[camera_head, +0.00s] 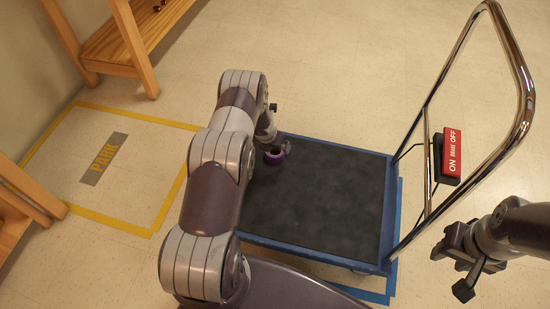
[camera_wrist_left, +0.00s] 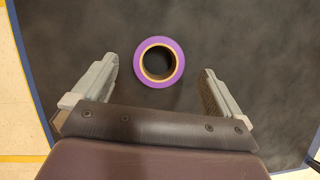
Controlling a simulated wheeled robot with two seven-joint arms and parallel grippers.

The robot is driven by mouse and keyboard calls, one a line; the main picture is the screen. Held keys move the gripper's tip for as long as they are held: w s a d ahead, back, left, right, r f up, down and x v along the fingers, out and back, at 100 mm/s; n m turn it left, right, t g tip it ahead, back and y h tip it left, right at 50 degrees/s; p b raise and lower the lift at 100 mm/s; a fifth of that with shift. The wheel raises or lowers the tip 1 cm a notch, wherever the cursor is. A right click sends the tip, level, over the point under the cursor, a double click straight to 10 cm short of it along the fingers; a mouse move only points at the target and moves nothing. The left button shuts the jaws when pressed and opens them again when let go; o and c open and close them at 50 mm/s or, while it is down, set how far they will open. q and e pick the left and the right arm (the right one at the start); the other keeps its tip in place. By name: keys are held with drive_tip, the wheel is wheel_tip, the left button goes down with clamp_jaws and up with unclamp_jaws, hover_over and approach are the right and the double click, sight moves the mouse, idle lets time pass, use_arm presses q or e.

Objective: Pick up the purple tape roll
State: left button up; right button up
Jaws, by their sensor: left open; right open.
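The purple tape roll (camera_head: 275,155) lies on the black deck of a blue-edged platform cart (camera_head: 320,215), near its far left corner. In the left wrist view the tape roll (camera_wrist_left: 159,62) shows as a purple ring with a tan core, ahead of and between the finger lines. My left gripper (camera_wrist_left: 158,80) is open and empty, with one finger to each side of the roll's near end. In the head view my left arm partly hides this gripper (camera_head: 275,140). My right gripper (camera_head: 457,268) is open and empty, right of the cart.
The cart's chrome handle (camera_head: 524,75) rises at the right, with a red brake sign (camera_head: 451,152). A yellow floor outline marked PARK (camera_head: 104,158) lies left of the cart. A wooden shelf (camera_head: 125,40) stands at the upper left. The deck around the roll looks clear.

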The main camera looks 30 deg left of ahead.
sight(276, 152)
use_arm(q)
drive_tip(key=b+x, duration=0.1)
drive_tip(key=x, duration=0.1)
drive_tip(key=b+x, duration=0.1)
drive_tip(key=x, duration=0.1)
drive_tip(key=b+x, duration=0.1)
drive_tip(key=x, duration=0.1)
drive_tip(key=shift+s+f, duration=0.1)
drive_tip(key=shift+s, duration=0.2)
drive_tip(key=c, duration=1)
drive_tip(key=shift+c, duration=0.2)
